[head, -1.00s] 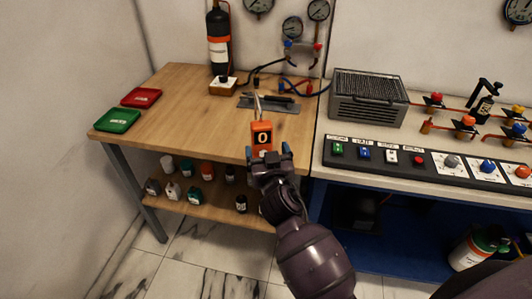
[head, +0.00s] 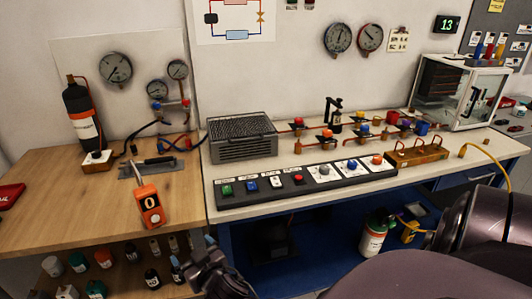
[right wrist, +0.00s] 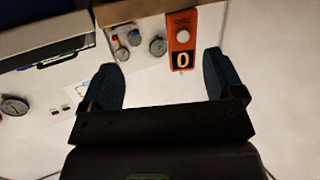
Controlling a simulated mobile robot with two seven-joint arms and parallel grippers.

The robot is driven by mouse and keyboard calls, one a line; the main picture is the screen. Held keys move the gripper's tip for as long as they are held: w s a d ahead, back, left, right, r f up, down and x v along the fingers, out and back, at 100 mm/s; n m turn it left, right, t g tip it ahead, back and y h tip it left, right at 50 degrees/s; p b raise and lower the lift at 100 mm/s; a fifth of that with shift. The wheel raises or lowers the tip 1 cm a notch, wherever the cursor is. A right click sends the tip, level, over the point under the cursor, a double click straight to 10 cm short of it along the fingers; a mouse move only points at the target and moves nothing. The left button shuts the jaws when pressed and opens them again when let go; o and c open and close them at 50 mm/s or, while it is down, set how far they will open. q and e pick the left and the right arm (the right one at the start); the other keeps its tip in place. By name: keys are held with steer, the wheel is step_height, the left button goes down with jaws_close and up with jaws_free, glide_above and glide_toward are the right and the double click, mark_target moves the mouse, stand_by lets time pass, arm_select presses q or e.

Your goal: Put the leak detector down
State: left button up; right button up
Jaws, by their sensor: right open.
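The leak detector (head: 150,206) is an orange box with a lit "0" display and a thin probe rising from its top. It rests on the wooden bench (head: 60,190) near the front edge. It also shows in the right wrist view (right wrist: 182,42), beyond the fingertips and apart from them. My right gripper (head: 194,252) is open and empty, in front of the bench edge, below and to the right of the detector. My left gripper is not in view.
A dark grey flat tool (head: 150,167) lies behind the detector. A black cylinder (head: 83,115) and a wall gauge panel stand at the back. A grey vented box (head: 241,140) and a switch panel (head: 305,184) occupy the right bench. Bottles (head: 103,259) fill the shelf below.

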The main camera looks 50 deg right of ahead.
steer(key=s+d+f+g, duration=0.1)
steer(key=s+f, duration=0.3)
steer(key=s, duration=0.3)
steer(key=s+d+f+n+g+y, duration=0.1)
steer(key=s+d+f+g, duration=0.1)
steer(key=s+f, duration=0.2)
steer(key=s+d+f+n+g+y, duration=0.1)
steer(key=s+f, duration=0.3)
steer(key=s, duration=0.6)
steer(key=shift+s+d+g, duration=0.2)
steer(key=shift+s+g, duration=0.1)
steer(key=shift+o, duration=0.3)
steer(key=shift+f, duration=0.1)
